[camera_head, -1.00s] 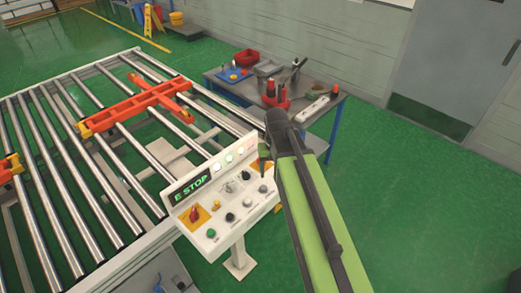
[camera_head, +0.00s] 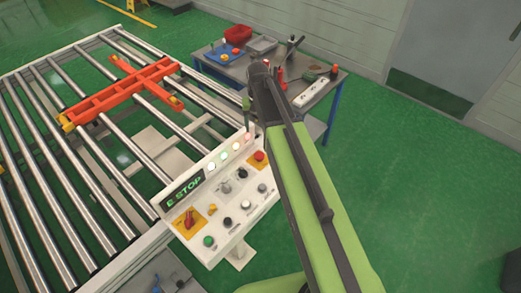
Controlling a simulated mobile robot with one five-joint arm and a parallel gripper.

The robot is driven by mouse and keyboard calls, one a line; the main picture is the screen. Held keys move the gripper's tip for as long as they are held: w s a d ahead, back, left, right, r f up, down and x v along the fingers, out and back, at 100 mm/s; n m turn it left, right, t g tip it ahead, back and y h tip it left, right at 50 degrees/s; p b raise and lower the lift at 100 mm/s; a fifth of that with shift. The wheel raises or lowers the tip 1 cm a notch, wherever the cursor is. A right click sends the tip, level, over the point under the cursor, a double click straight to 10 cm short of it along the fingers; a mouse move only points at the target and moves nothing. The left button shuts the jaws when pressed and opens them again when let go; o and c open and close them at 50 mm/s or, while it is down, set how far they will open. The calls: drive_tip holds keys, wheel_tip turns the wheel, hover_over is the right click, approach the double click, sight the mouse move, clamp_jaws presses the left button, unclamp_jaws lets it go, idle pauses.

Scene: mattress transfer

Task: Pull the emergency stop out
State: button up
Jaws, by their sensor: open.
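The control panel (camera_head: 232,238) is white and stands on a post, with a display (camera_head: 183,190) reading "E STOP" in green. A red mushroom button (camera_head: 259,155), the emergency stop, sits on a yellow plate at the panel's upper right. A red rotary switch (camera_head: 188,219) sits on another yellow plate at the left. My gripper (camera_head: 247,108) points down from the end of my green arm, above and slightly left of the button in the picture and apart from it. It is open and looks empty; its fingers are small and partly hidden by the arm.
Several lit indicators (camera_head: 224,160) line the panel's upper edge, with small knobs and buttons below. A roller conveyor (camera_head: 75,165) with an orange cross-shaped frame (camera_head: 120,92) lies at the left. A workbench (camera_head: 300,87) with tools and a red bin (camera_head: 238,34) stands behind. Green floor is clear at right.

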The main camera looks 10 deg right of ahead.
sight(259, 154)
wheel_tip(259, 154, down, 18)
drive_tip(key=b, duration=1.7)
drive_tip(key=shift+d+r, duration=0.15)
drive_tip(key=shift+r, duration=0.15)
drive_tip(key=shift+c, duration=0.4)
drive_tip(key=shift+w, duration=0.1)
clamp_jaws()
